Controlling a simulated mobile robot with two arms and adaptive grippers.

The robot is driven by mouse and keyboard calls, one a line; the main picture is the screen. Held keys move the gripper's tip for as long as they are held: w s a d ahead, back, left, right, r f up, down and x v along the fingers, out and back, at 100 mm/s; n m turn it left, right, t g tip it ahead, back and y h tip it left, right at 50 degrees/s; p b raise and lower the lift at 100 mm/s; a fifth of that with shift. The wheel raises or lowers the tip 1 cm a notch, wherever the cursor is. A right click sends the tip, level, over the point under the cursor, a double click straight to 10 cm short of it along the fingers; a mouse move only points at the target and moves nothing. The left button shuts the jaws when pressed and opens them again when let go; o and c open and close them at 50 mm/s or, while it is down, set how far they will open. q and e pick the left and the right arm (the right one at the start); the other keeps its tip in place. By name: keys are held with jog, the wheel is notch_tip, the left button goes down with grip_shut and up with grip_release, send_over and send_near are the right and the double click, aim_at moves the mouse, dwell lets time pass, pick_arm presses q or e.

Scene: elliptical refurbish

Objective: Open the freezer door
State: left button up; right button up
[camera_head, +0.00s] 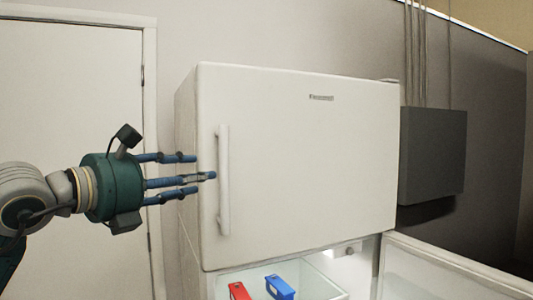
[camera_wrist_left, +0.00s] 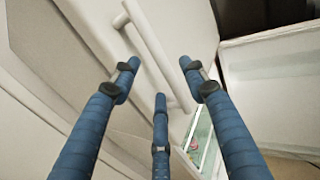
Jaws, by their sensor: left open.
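The white upper door (camera_head: 300,160) of the fridge-freezer looks closed. Its vertical white handle (camera_head: 223,195) is near the left edge; in the left wrist view the handle (camera_wrist_left: 150,42) runs slanted beyond the fingers. My left gripper (camera_head: 198,170) comes in from the left at about the handle's mid-height, its blue fingers pointing toward it. In the left wrist view the gripper (camera_wrist_left: 158,78) is open, its three fingers spread and nothing held. The handle is close to the fingertips; contact cannot be told. My right gripper is not in view.
The lower compartment is open, with a red item (camera_head: 239,291) and a blue item (camera_head: 280,287) inside. Its lower door (camera_head: 450,272) is swung out to the right. A grey box (camera_head: 432,155) hangs on the wall at right. A white room door (camera_head: 70,110) is at left.

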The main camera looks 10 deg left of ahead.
aim_at(222, 160)
pick_arm(q)
jog(key=shift+t+y, duration=0.4)
jog(key=p+x, duration=0.1)
jog(key=x, duration=0.2)
jog(key=r+p+x, duration=0.1)
jog(key=p+x, duration=0.1)
jog(key=x, duration=0.1)
jog(key=r+p+x, duration=0.1)
jog(key=p+x, duration=0.1)
jog(key=x, duration=0.1)
jog(key=shift+w, duration=0.25)
grip_shut()
